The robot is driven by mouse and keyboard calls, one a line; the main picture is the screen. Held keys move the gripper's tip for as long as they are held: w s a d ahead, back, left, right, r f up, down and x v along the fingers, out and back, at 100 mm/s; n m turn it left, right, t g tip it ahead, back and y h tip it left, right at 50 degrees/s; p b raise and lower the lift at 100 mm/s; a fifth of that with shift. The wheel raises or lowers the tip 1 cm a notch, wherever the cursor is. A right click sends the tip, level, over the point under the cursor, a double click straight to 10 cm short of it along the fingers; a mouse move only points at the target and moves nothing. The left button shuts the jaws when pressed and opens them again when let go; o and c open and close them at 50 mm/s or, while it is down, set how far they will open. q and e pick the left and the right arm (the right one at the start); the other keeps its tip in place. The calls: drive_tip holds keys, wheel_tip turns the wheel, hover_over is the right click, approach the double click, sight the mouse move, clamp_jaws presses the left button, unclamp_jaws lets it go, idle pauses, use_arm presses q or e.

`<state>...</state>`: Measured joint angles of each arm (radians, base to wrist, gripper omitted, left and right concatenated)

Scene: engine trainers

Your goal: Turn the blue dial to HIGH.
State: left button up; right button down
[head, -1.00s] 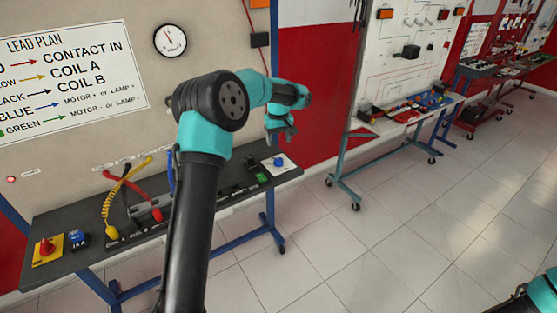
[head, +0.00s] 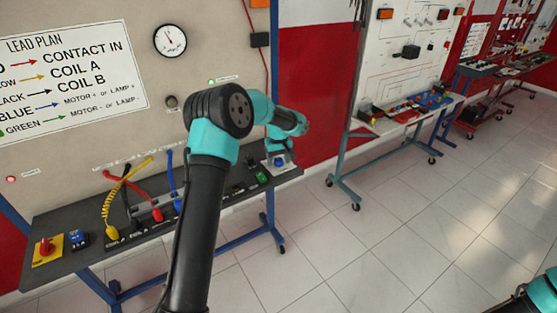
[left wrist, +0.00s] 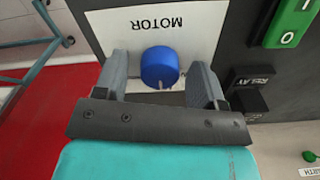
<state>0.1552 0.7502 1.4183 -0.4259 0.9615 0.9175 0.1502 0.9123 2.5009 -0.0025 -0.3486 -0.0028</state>
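The blue dial (left wrist: 159,66) sits on a white plate (left wrist: 112,24) marked MOTOR in the left wrist view. A light pointer mark shows on its side that faces the gripper. My left gripper (left wrist: 160,76) is open, with one finger on each side of the dial and a gap on both sides. No HIGH mark is readable. In the head view the left gripper (head: 279,156) is down over the right end of the bench, and the dial there is small and partly covered. My right gripper is out of view; only part of my right arm shows at the lower right corner.
A green switch (left wrist: 291,22) and a black RELAY block (left wrist: 250,101) lie to the right of the dial in the left wrist view. The dark bench (head: 62,262) also carries a red knob on a yellow plate (head: 48,248) and several coloured leads.

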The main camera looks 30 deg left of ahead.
use_arm(q)
drive_tip(key=c, duration=0.9)
drive_tip(key=shift+o, duration=0.2)
drive_tip(key=shift+m, duration=0.4)
drive_tip(key=m, duration=1.1)
drive_tip(key=o, duration=0.9)
drive_tip(key=shift+r, duration=0.1)
